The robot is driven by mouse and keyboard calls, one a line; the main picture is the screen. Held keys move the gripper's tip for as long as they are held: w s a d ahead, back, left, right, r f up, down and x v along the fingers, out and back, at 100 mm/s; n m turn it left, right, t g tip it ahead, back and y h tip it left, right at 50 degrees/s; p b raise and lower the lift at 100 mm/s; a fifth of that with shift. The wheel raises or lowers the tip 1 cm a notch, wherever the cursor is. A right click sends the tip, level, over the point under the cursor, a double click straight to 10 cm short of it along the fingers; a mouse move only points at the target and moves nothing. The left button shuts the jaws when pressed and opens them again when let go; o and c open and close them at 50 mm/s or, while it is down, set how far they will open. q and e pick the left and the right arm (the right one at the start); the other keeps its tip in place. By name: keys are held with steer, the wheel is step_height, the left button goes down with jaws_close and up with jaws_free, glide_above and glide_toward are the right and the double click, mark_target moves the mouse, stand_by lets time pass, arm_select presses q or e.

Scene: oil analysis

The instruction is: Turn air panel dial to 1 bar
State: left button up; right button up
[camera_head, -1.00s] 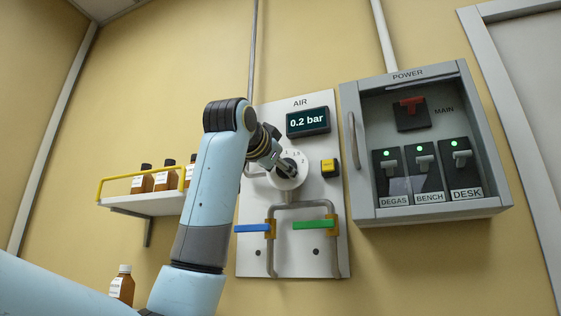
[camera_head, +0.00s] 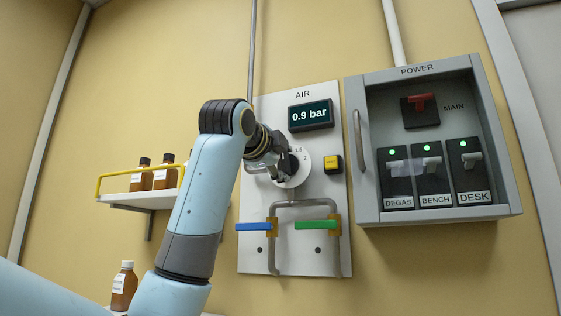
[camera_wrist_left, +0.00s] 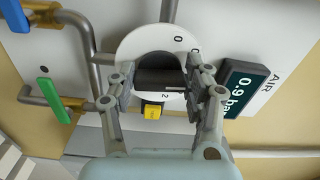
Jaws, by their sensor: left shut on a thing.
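The air panel (camera_head: 258,213) is a pale plate on the wall. Its display (camera_head: 310,115) reads 0.9 bar. The round white dial plate (camera_head: 299,178) carries numbers, with 1.5 and 2 readable in the head view. My left gripper (camera_head: 284,172) is at the dial. In the left wrist view, its fingers (camera_wrist_left: 160,88) are shut on the dark dial knob (camera_wrist_left: 160,82), one finger on each side. Part of the dial scale is hidden by the fingers and knob. My right gripper is not in view.
A yellow button (camera_head: 333,164) sits right of the dial. A blue lever (camera_head: 254,227) and a green lever (camera_head: 316,225) are on pipes below. The power cabinet (camera_head: 362,205) stands close to the panel's right. Bottles stand on a shelf (camera_head: 140,201) at left.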

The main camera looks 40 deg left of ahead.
arm_select(q)
steer(key=shift+m, duration=0.6)
steer(key=o, duration=1.2)
steer(key=v, duration=1.2)
steer(key=shift+f, duration=0.15)
